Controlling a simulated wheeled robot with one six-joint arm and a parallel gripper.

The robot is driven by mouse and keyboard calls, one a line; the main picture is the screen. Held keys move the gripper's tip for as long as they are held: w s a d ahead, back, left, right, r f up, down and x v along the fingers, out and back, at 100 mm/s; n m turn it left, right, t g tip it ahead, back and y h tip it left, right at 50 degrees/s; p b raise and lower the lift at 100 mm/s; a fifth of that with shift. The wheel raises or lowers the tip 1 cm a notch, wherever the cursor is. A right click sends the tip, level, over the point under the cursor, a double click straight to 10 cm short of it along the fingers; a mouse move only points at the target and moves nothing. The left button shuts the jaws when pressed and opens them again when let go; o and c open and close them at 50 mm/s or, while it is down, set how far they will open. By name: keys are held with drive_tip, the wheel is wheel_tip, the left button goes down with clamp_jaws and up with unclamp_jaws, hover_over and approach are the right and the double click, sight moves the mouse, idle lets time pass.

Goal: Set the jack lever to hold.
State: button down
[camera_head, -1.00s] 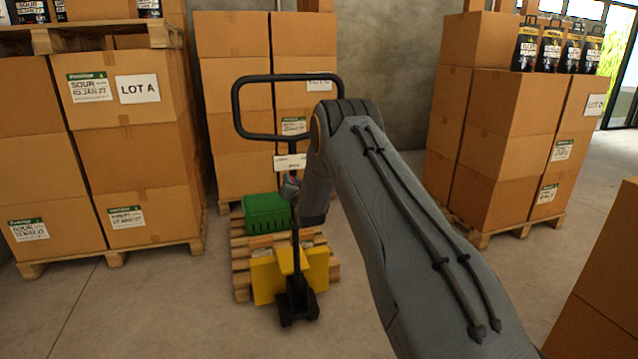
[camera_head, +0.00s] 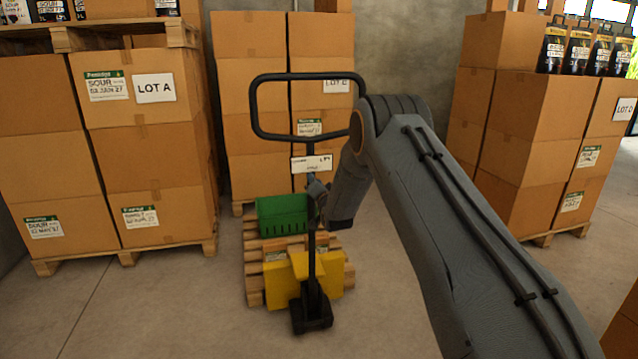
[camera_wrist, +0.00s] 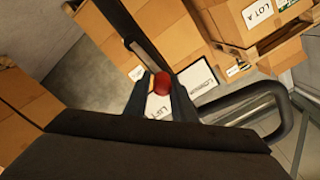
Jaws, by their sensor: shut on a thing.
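The pallet jack (camera_head: 311,262) stands with its black looped handle (camera_head: 256,108) upright and its yellow body low at a wooden pallet. A white label plate (camera_head: 312,163) sits on the handle stem below the loop. My gripper (camera_head: 318,190) is at the stem just under this plate. In the wrist view my gripper (camera_wrist: 160,95) is shut on a small red knob (camera_wrist: 161,82), which I take for the jack lever's end. The label behind it is partly hidden by the fingers, so the lever's setting cannot be read. The handle loop also shows in the wrist view (camera_wrist: 285,112).
A green crate (camera_head: 282,214) sits on the wooden pallet (camera_head: 255,289) behind the jack. Stacked cartons marked LOT A (camera_head: 155,88) stand left, more cartons (camera_head: 255,60) behind, and another stack (camera_head: 525,120) right. The floor (camera_head: 170,310) in front is clear.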

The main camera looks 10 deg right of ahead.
drive_tip(key=shift+s+a+f, duration=0.1)
drive_tip(key=shift+a+f, duration=0.1)
drive_tip(key=shift+a, duration=0.15)
drive_tip(key=c, duration=1.6)
unclamp_jaws()
drive_tip(key=shift+a, duration=0.15)
drive_tip(key=shift+o, duration=0.2)
drive_tip(key=shift+d+r, duration=0.1)
drive_tip(key=shift+d, duration=0.3)
drive_tip(key=s+d, duration=0.1)
drive_tip(key=s, duration=0.6)
drive_tip(key=shift+s, duration=0.35)
drive_tip(key=shift+c, duration=0.3)
